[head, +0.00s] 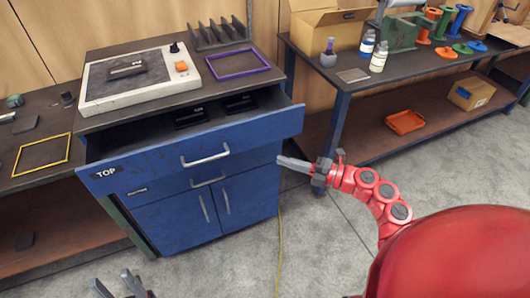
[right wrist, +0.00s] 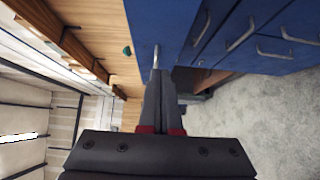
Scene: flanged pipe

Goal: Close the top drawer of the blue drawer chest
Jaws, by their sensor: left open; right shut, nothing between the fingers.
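The blue drawer chest (head: 245,197) stands left of centre in the head view. Its top drawer (head: 150,168), labelled TOP, is pulled out, with a silver handle on its front and dark items (head: 190,117) inside. My right gripper (head: 279,160) is shut and empty, just beyond the drawer's right end and below its front edge in the picture. In the right wrist view its closed fingers (right wrist: 157,60) point at blue chest panels (right wrist: 220,45); I cannot tell whether they touch. My left gripper (head: 113,281) is open and empty at the bottom left, in front of the chest.
A white device (head: 95,100) and a purple frame (head: 238,65) lie on the chest top. A bench with a yellow frame (head: 42,155) adjoins on the left. A shelf table (head: 345,100) with a cardboard box (head: 325,27) stands to the right. The floor in front is clear except a thin yellow line.

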